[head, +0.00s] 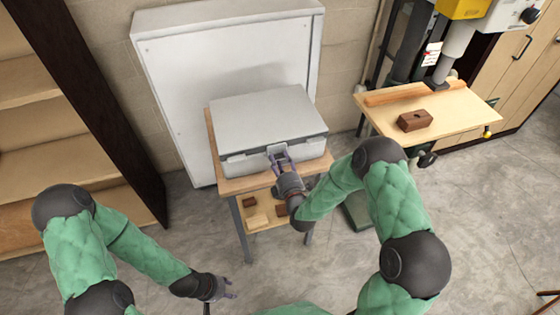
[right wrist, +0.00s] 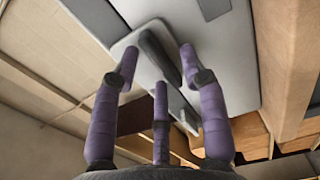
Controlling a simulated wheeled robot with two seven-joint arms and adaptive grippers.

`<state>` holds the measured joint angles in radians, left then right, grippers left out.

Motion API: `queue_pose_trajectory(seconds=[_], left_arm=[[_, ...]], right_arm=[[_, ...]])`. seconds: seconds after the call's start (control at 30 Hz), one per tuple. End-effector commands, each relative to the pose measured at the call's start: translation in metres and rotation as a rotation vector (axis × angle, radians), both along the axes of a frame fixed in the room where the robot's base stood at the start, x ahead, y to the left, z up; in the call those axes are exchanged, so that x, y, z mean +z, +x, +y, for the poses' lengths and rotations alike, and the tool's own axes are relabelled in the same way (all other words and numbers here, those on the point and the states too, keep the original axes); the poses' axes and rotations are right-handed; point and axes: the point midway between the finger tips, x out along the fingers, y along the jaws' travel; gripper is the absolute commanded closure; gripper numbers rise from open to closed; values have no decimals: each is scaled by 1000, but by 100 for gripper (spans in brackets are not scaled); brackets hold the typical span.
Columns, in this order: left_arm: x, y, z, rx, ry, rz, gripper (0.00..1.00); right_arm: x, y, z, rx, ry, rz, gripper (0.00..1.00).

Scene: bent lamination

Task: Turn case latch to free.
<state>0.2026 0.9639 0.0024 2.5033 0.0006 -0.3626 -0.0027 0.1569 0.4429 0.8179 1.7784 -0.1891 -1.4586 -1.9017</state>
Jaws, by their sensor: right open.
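The case (head: 268,122) is a closed grey box on a small wooden table. Its latch (head: 277,150) is a light plate at the middle of the front side. In the right wrist view the latch shows as a pale plate with a dark grey raised bar (right wrist: 159,56) running diagonally. My right gripper (head: 280,160) is at the latch, with its purple fingers (right wrist: 160,85) open and spread on either side of the bar. I cannot tell whether they touch it. My left gripper (head: 229,288) hangs low at the bottom of the head view, away from the case, its fingers apart and empty.
The table (head: 240,184) has a lower shelf with small wooden blocks (head: 258,220). A large grey panel (head: 190,80) stands behind the case. A drill press with a wooden board (head: 462,112) and brown block (head: 415,120) is at right. Shelves (head: 40,110) stand at left. Open floor lies in front.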

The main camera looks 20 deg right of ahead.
Motion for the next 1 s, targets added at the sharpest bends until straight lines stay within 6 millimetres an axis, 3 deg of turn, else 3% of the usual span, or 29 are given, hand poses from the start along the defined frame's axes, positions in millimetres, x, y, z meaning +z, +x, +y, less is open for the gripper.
queue_pose_trajectory(seconds=[0.33, 0.47, 0.5, 1.0], left_arm=[[0, 0, 0, 0, 0, 0, 60], [0, 0, 0, 0, 0, 0, 60], [0, 0, 0, 0, 0, 0, 60], [-9, 0, 0, 0, 0, 0, 60]], right_arm=[[0, 3, 0, 0, 0, -1, 59], [0, 3, 0, 0, 0, 0, 96], [0, 3, 0, 0, 1, 0, 100], [-1, 3, 2, -1, 83, 2, 100]])
